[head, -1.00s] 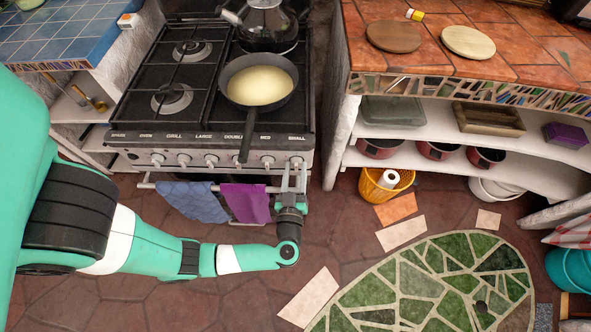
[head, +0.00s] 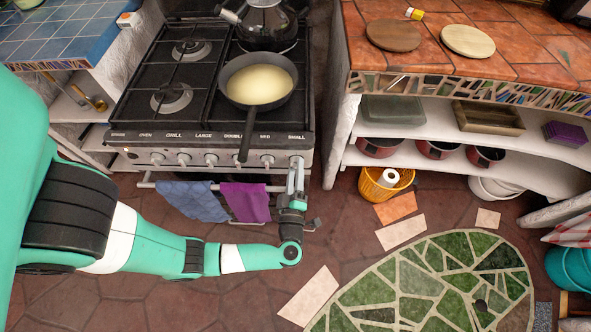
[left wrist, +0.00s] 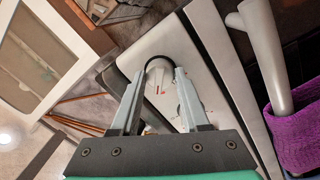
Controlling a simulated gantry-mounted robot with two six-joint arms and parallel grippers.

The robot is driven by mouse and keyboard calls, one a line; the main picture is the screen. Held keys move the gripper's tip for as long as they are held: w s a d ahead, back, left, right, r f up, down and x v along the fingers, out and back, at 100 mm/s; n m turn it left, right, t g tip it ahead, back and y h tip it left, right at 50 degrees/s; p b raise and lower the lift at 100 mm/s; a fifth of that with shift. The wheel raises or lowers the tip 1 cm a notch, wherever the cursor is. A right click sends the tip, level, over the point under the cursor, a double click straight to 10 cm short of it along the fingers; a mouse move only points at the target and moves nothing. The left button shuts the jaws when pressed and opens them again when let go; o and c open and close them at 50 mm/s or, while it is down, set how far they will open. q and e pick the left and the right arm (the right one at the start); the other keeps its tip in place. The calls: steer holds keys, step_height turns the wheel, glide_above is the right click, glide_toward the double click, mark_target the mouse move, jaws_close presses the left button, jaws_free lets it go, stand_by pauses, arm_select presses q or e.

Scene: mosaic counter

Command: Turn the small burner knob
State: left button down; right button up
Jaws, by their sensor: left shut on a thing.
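The stove (head: 130,133) has a row of light knobs along its front panel under printed labels. The small burner knob (left wrist: 158,76) is at the right end, under the label "SMALL". My left gripper (head: 296,162) reaches up to it from below, and its fingers cover the knob in the head view. In the left wrist view, the two fingers (left wrist: 160,78) are on either side of the round pale knob, shut on it. The knob's red mark shows between them. My right gripper is not in view.
A pan (head: 231,87) with pale yellow contents sits on the hob, its handle overhanging the front. A kettle (head: 265,25) stands behind it. Blue (head: 194,200) and purple (head: 246,202) towels hang on the oven rail left of my gripper. A yellow basket (head: 377,189) stands to the right.

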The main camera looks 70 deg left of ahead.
arm_select(q)
steer(key=n+b, duration=0.2)
steer(key=n, duration=0.3)
steer(key=shift+f+n+g, duration=0.1)
steer(key=shift+n+g, duration=0.2)
steer(key=shift+n, duration=0.1)
steer(key=n+b, duration=0.2)
steer(key=n, duration=0.3)
steer(key=shift+w+y, duration=0.1)
steer(key=shift+y, duration=0.2)
steer(key=shift+c, duration=2)
jaws_free()
steer(key=shift+d, duration=0.1)
steer(key=shift+d, duration=0.3)
steer(key=r+p+v, duration=0.1)
steer(key=v, duration=1)
steer(key=shift+f+p, duration=0.3)
steer(key=shift+f, duration=0.05)
steer(key=shift+g, duration=0.3)
jaws_close()
